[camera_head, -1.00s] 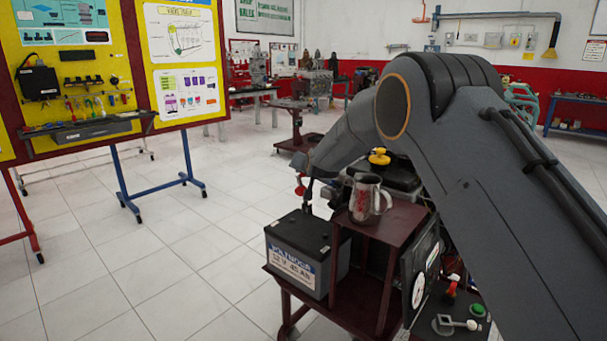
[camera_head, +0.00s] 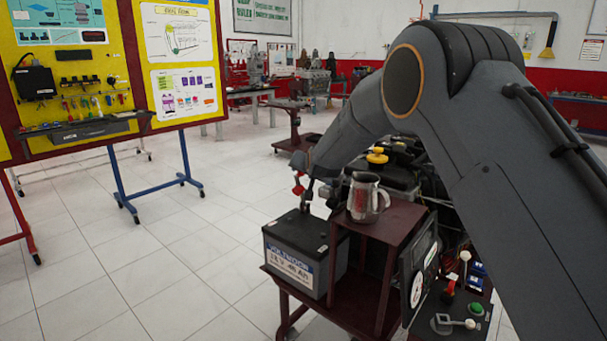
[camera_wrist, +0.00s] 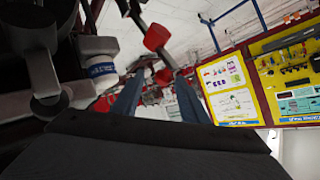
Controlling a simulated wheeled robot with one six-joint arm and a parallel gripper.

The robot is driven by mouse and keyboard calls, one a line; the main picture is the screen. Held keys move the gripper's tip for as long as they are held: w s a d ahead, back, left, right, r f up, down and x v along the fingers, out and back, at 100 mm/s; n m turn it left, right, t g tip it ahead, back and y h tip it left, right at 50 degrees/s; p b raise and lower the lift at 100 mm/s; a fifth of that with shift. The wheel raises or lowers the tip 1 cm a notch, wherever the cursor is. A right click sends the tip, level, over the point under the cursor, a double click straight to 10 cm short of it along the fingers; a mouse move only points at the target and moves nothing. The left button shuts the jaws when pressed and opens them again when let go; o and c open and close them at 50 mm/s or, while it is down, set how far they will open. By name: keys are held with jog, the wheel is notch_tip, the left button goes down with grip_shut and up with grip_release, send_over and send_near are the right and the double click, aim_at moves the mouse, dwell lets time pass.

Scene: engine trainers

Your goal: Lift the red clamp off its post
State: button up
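In the wrist view, red parts (camera_wrist: 157,36) lie ahead of my fingers, and a smaller red part shows between the fingertips. My gripper (camera_wrist: 162,82) has two blue-grey fingers that stand apart, with a gap on both sides of that red part. I see no clear contact. The post under the clamp cannot be made out.
A metal jug (camera_head: 364,198) stands on a raised dark red shelf (camera_head: 400,222) right of the battery. An engine (camera_head: 395,175) with a yellow cap sits behind it.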

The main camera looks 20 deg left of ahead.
jog(key=shift+v, duration=2.55)
